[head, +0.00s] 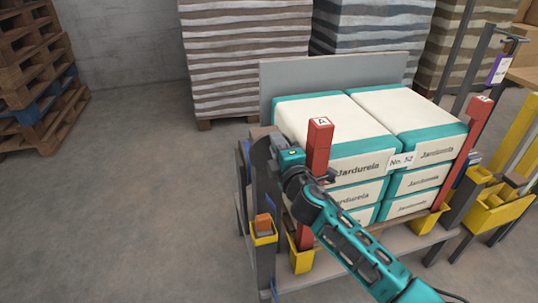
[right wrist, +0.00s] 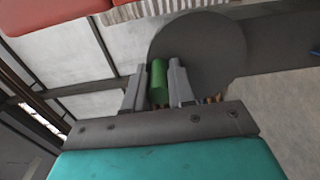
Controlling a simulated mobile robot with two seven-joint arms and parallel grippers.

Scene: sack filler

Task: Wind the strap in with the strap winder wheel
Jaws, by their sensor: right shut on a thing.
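The strap winder wheel (right wrist: 210,50) is a dark grey disc in the right wrist view, with a green handle (right wrist: 158,78) on its face. My right gripper (right wrist: 158,90) is shut on the green handle, one grey finger on each side. In the head view, the wheel (head: 261,148) shows partly at the left end of the rack, behind my right gripper (head: 280,152), and the handle is hidden there. I cannot clearly make out the strap. My left gripper is not in view.
White and teal sacks (head: 345,118) are stacked on the rack, just right of my right arm. A red post marked A (head: 318,145) stands close beside my gripper. Another red post (head: 470,140) stands at right. Yellow holders (head: 263,232) sit low in front. Floor at left is clear.

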